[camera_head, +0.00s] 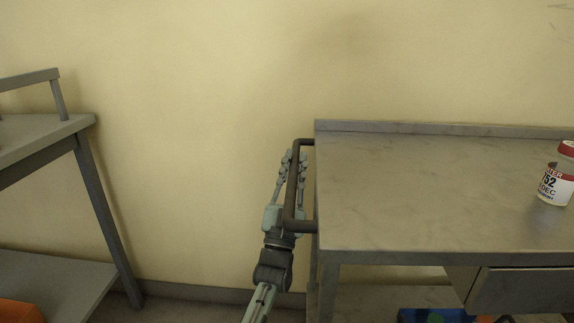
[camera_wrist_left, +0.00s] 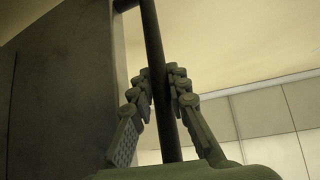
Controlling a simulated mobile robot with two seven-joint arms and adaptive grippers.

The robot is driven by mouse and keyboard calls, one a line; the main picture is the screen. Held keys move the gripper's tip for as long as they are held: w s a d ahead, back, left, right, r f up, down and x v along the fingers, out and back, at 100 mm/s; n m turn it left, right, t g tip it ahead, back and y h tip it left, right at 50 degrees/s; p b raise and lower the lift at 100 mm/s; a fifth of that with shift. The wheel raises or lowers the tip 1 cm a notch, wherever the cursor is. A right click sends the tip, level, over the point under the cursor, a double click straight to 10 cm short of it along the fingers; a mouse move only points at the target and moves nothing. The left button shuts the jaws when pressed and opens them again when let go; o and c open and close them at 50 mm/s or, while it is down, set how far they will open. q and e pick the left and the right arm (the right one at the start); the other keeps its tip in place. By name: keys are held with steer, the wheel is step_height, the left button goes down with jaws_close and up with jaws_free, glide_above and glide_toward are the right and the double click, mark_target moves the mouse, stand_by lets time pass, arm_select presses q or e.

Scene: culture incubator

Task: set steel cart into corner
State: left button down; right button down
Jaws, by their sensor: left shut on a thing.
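The steel cart (camera_head: 400,185) stands at the right of the head view, its back edge along the yellow wall. A dark handle bar (camera_head: 291,195) sticks out from its left end. My left gripper (camera_head: 292,160) is at this handle and is shut on it. In the left wrist view the bar (camera_wrist_left: 157,75) runs between the fingers of my left gripper (camera_wrist_left: 162,85). The cart's dark end panel (camera_wrist_left: 60,95) is at the left there. The cart's right end and most of its lower part are out of view. My right gripper is not in view.
A grey bench (camera_head: 50,135) with a lower shelf (camera_head: 50,280) stands at the left. Bare wall and a floor gap lie between it and the cart. A jar (camera_head: 557,175) with a red lid stands on the cart top. A blue bin (camera_head: 435,316) shows below.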

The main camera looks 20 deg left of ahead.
arm_select(q)
steer(key=shift+d, duration=0.25)
steer(key=c, duration=1.4)
jaws_free()
steer(key=shift+w+d, duration=0.1)
steer(key=shift+d, duration=0.05)
steer(key=shift+c, duration=0.2)
steer(key=shift+s+f, duration=0.25)
steer(key=shift+f, duration=0.05)
steer(key=v, duration=1.1)
steer(key=shift+s, duration=0.15)
steer(key=shift+s, duration=0.1)
